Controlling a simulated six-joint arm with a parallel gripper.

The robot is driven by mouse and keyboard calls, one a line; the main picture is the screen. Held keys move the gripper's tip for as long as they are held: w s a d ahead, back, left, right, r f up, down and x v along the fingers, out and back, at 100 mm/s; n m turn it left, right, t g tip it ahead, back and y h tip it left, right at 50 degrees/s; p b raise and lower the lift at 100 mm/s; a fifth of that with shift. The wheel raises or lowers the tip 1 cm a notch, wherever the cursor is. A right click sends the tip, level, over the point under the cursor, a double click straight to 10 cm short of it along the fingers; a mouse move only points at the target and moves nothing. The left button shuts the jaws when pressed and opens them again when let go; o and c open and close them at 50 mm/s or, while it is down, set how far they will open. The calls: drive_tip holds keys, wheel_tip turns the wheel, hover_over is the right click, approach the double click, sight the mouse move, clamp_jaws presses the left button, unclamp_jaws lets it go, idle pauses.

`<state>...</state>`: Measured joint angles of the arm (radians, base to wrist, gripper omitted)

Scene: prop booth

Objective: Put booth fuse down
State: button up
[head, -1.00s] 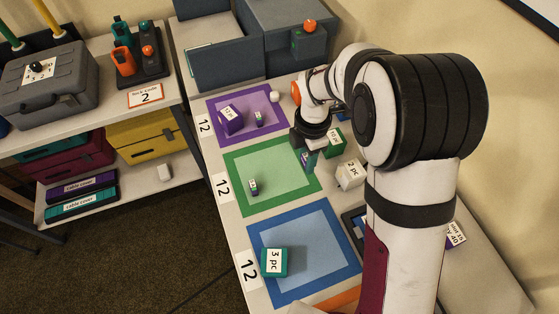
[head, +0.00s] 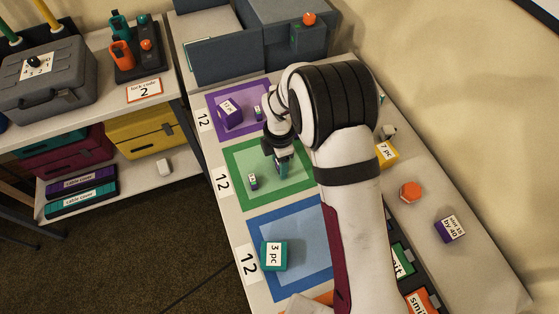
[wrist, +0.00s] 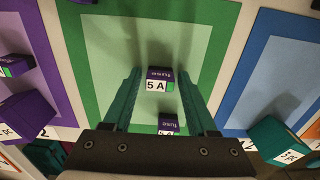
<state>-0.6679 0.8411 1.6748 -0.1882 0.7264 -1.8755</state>
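A purple fuse (wrist: 159,79) with a white "5 A" label and a green patch is between the teal fingertips of my gripper (wrist: 161,73) in the wrist view. A narrow gap shows on each side of it, so the fingers look open around it. It appears to be on the light green middle of the green mat (wrist: 100,65). A second 5 A fuse (wrist: 168,125) is on the same mat, partly hidden by my gripper's palm. In the head view this second fuse (head: 252,181) is left of my gripper (head: 282,168), which is low over the green mat.
The purple mat (head: 214,107) holds a purple box (head: 229,110) and a small fuse (head: 258,113). The blue mat (head: 309,280) holds a teal "3 pc" box (head: 273,254). A yellow "7 pc" box (head: 386,153) and an orange hexagonal piece (head: 410,191) lie right of my arm.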

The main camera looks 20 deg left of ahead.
drive_tip(key=shift+o, duration=0.3)
wheel_tip(320, 180, up, 12)
drive_tip(key=s+d+r+m, duration=0.4)
drive_tip(key=d+r+m, duration=0.4)
drive_tip(key=d+m, duration=0.35)
drive_tip(key=s+d+m+y, duration=0.1)
drive_tip(key=s+d+m, duration=0.5)
drive_tip(key=s+m, duration=0.2)
drive_tip(key=s+d+r+m, duration=0.1)
drive_tip(key=s+d+m, duration=0.5)
drive_tip(key=s+m, duration=0.3)
drive_tip(key=m, duration=0.4)
drive_tip(key=shift+r+y, duration=0.2)
drive_tip(key=shift+y, duration=0.2)
drive_tip(key=shift+c, duration=0.8)
